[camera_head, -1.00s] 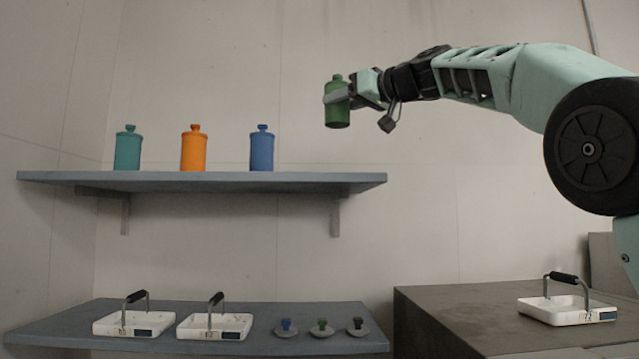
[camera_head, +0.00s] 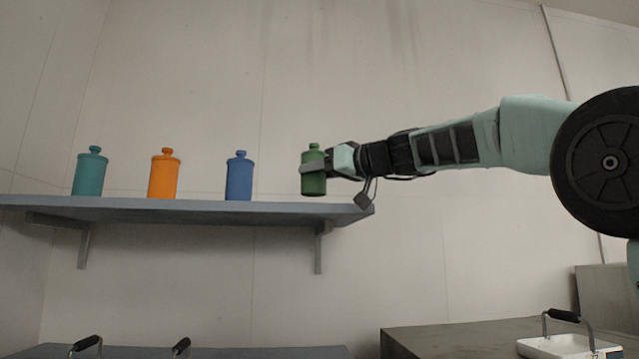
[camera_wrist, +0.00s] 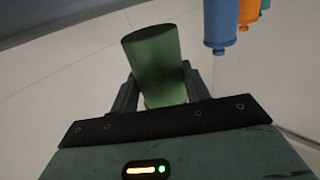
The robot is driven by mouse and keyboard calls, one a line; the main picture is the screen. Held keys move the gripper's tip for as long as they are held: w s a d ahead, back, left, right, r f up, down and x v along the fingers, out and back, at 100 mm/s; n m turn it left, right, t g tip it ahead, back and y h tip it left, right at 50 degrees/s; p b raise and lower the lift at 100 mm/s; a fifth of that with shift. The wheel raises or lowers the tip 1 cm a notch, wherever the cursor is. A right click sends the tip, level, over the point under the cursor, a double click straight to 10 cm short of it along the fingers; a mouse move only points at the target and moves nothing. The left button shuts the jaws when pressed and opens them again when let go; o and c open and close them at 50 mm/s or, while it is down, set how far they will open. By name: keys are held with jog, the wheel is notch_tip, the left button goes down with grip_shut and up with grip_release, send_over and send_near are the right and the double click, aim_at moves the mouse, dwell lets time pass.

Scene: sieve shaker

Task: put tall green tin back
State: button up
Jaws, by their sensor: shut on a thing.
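The tall green tin (camera_head: 313,184) is upright in my gripper (camera_head: 314,168), at the right end of the upper shelf (camera_head: 270,211). My gripper is shut on it from the right side. The tin's base is at about the height of the shelf top; I cannot tell whether it touches. In the wrist view the green tin (camera_wrist: 155,60) sits between the two fingers of my gripper (camera_wrist: 158,88), and the shelf edge (camera_wrist: 50,15) shows at the top left.
On the shelf to the left stand a blue tin (camera_head: 239,178), an orange tin (camera_head: 163,177) and a teal tin (camera_head: 90,173). The wrist view shows the blue tin (camera_wrist: 221,22) close by. A white tray (camera_head: 555,346) with a handle sits on the cabinet (camera_head: 450,340) below.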

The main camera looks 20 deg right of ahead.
jog(key=shift+f, duration=1.05)
jog(key=shift+f, duration=0.2)
jog(key=o, duration=1.3)
jog(key=shift+c, duration=0.2)
jog(key=shift+r, duration=0.1)
jog(key=shift+r, duration=0.15)
jog(key=b+v, duration=0.6)
jog(key=v, duration=0.6)
